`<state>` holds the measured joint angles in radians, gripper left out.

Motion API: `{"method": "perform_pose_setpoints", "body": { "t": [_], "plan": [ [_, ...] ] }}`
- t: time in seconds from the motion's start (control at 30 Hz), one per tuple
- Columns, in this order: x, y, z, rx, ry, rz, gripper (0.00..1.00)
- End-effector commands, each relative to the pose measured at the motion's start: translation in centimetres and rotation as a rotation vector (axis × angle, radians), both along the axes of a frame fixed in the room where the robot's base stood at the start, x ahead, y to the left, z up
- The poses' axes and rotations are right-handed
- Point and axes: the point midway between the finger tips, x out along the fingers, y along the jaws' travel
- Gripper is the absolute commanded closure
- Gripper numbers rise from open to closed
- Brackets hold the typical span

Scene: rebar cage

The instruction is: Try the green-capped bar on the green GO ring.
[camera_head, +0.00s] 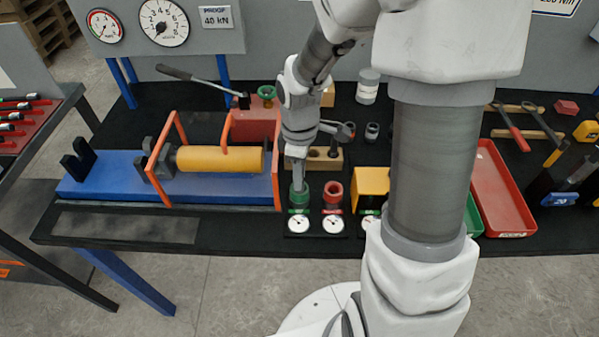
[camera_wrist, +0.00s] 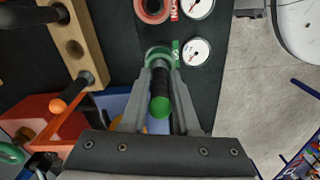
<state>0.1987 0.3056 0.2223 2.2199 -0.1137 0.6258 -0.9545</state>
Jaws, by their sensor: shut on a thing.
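My gripper (camera_head: 298,172) points down over the green GO ring (camera_head: 299,197) at the front of the bench. In the wrist view my gripper (camera_wrist: 161,78) is shut on the green-capped bar, whose green cap (camera_wrist: 160,106) faces the camera. The bar's far end lines up with the green ring (camera_wrist: 152,52); how deep it sits in the ring, if at all, I cannot tell. The red ring (camera_head: 333,190) stands just right of the green one, and also shows in the wrist view (camera_wrist: 153,10). White dials lie in front of both rings.
A yellow cylinder (camera_head: 220,159) in an orange frame is left. A yellow block (camera_head: 371,182) and red tray (camera_head: 500,200) are right.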

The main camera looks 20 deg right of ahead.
Motion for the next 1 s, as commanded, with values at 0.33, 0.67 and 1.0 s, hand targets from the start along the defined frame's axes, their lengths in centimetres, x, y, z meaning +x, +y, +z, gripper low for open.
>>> {"method": "perform_pose_setpoints", "body": {
  "t": [0.33,0.67,1.0],
  "plan": [
    [0.0,0.0,-0.7,0.0,0.0,0.0,0.55],
    [0.0,0.0,-0.7,0.0,0.001,0.0,0.36],
    [0.1,0.0,2.9,-0.001,-0.006,-0.001,0.36]
  ]
}}
